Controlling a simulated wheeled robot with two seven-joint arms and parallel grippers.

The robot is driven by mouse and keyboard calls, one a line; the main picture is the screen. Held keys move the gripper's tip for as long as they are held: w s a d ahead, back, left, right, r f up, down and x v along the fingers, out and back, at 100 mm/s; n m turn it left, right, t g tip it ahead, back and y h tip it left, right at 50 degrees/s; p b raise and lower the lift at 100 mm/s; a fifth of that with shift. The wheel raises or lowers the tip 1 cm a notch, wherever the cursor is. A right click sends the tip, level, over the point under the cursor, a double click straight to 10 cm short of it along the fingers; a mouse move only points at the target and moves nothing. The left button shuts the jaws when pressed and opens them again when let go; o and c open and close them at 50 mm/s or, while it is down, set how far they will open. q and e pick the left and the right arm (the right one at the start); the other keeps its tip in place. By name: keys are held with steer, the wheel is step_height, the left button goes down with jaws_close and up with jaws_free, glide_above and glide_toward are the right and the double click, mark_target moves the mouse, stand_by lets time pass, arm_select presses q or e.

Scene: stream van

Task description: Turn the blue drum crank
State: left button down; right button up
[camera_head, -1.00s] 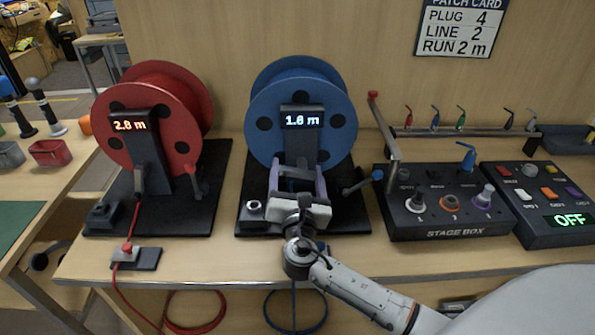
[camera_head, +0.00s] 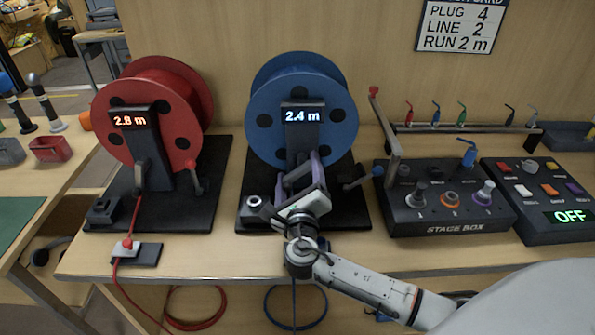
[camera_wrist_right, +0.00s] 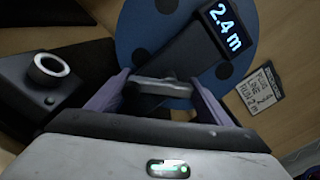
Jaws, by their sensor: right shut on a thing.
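The blue drum (camera_head: 345,95) stands on a black base, and the display on its dark post (camera_head: 303,140) reads 2.4 m. My right gripper (camera_head: 300,165) is in front of this post, tilted a little to the right. In the right wrist view its purple fingers (camera_wrist_right: 155,90) are shut on a grey bar of the blue drum crank (camera_wrist_right: 163,87). In the head view the gripper hides most of the crank. My left gripper is not in view.
A red drum (camera_head: 190,95) stands to the left, its display at 2.8 m. The stage box (camera_head: 445,228) with its knobs and a tall red-tipped lever (camera_head: 385,125) stands close on the right. A second control box (camera_head: 550,232) shows OFF.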

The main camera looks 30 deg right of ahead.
steer(key=n, duration=0.4)
steer(key=shift+s+d+f+n, duration=0.15)
steer(key=shift+d+f+n, duration=0.05)
steer(key=shift+f+n, duration=0.1)
stand_by(0.5)
steer(key=o, duration=1)
steer(key=shift+r, duration=0.1)
steer(key=shift+o, duration=0.2)
steer(key=v, duration=1)
steer(key=shift+s+a, duration=0.1)
steer(key=shift+a, duration=0.05)
